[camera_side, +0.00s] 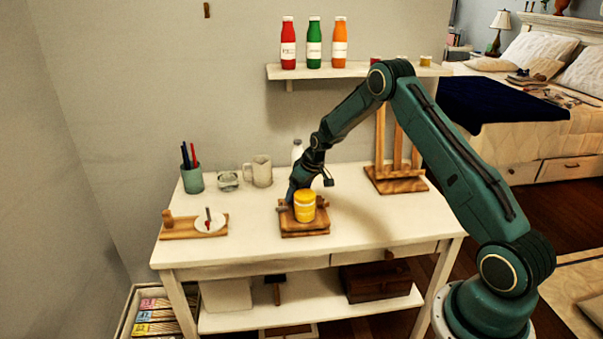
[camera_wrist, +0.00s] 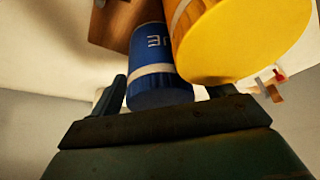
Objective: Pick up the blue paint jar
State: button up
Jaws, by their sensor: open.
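The blue paint jar (camera_wrist: 160,68), with white lettering and a pale band, shows in the wrist view between the two open fingers of my gripper (camera_wrist: 168,96). I cannot tell whether the fingers touch it. A yellow paint jar (camera_wrist: 245,40) stands close beside it on the right and overlaps it in the picture. In the side view my gripper (camera_side: 297,194) is low over the small wooden stand (camera_side: 305,232), right behind the yellow jar (camera_side: 305,207). The blue jar cannot be made out in the side view; the gripper and yellow jar are in front of that spot.
On the white table (camera_side: 375,225) are a pen cup (camera_side: 192,181), a glass jar (camera_side: 228,181), a mug (camera_side: 259,171), a wooden board (camera_side: 180,229) with a white dish, and a wooden easel (camera_side: 397,180). A shelf (camera_side: 360,71) holds bottles above. The table's front right is clear.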

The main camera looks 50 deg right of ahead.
jog(key=c, duration=1.2)
jog(key=shift+r, duration=0.25)
notch_tip(320, 180, up, 20)
jog(key=shift+f, duration=0.15)
